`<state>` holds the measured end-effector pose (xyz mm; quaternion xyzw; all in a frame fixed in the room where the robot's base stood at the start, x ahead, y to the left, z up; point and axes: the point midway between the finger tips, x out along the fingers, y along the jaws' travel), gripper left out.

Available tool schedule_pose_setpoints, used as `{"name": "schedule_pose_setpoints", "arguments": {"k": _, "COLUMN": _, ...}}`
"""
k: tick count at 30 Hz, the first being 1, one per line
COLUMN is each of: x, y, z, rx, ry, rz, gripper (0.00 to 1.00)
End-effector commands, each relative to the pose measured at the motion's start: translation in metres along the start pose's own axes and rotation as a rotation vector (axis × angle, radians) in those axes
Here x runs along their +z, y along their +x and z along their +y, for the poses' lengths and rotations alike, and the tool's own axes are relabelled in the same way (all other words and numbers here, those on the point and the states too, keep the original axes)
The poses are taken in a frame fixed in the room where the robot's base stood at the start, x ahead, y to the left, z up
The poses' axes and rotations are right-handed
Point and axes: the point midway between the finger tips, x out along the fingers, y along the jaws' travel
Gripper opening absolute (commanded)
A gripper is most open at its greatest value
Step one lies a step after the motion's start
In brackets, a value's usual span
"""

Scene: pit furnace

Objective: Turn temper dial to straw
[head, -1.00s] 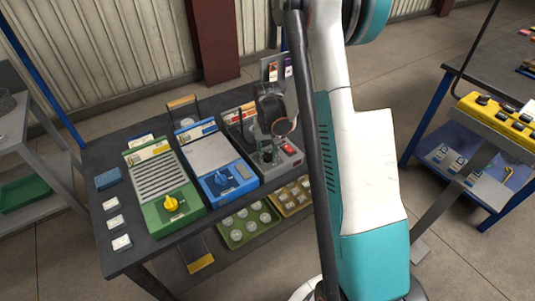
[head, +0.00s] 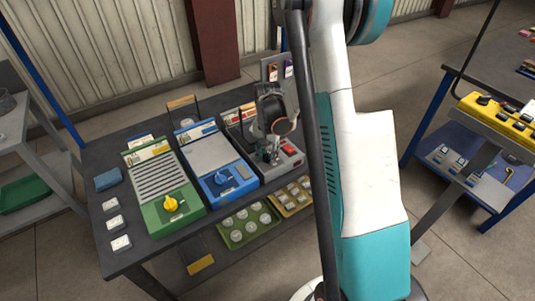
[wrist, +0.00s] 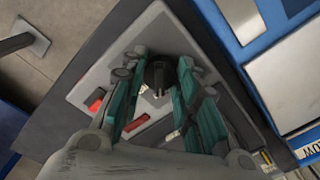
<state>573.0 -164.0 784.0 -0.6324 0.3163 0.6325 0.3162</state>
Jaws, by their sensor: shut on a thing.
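A grey unit with a red switch (head: 289,149) stands at the right end of the dark bench. My gripper (head: 268,155) points down over its front part. In the wrist view, the gripper's teal fingers (wrist: 158,92) are on both sides of a dark dial (wrist: 157,72) on the grey unit's top (wrist: 95,75), shut on it. The dial's scale and the straw mark cannot be read, and the gripper largely hides the dial in the head view.
Left of the grey unit stand a blue unit (head: 213,166) with a blue knob and a green unit (head: 157,176) with a yellow knob (head: 170,204). A blue block (head: 107,179) and small white-topped pieces lie at the bench's left.

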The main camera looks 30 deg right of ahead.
Motion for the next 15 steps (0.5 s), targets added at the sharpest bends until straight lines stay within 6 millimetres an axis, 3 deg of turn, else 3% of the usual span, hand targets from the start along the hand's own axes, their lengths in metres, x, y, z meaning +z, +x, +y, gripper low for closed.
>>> {"name": "schedule_pose_setpoints", "arguments": {"k": 7, "x": -0.0008, "y": -0.0001, "z": -0.0003, "rx": -0.001, "ry": -0.001, "rz": 0.002, "gripper": 0.05}}
{"name": "schedule_pose_setpoints", "arguments": {"k": 8, "x": -0.0008, "y": -0.0001, "z": -0.0003, "rx": -0.001, "ry": -0.001, "rz": 0.002, "gripper": 0.35}}
{"name": "schedule_pose_setpoints", "arguments": {"k": 9, "x": -0.0008, "y": -0.0001, "z": -0.0003, "rx": -0.001, "ry": -0.001, "rz": 0.002, "gripper": 0.45}}
{"name": "schedule_pose_setpoints", "arguments": {"k": 10, "x": -0.0007, "y": -0.0001, "z": -0.0003, "rx": -0.001, "ry": -0.001, "rz": 0.002, "gripper": 0.49}}
{"name": "schedule_pose_setpoints", "arguments": {"k": 15, "x": -0.0004, "y": -0.0001, "z": -0.0002, "rx": 0.000, "ry": -0.001, "rz": 0.001, "gripper": 0.49}}
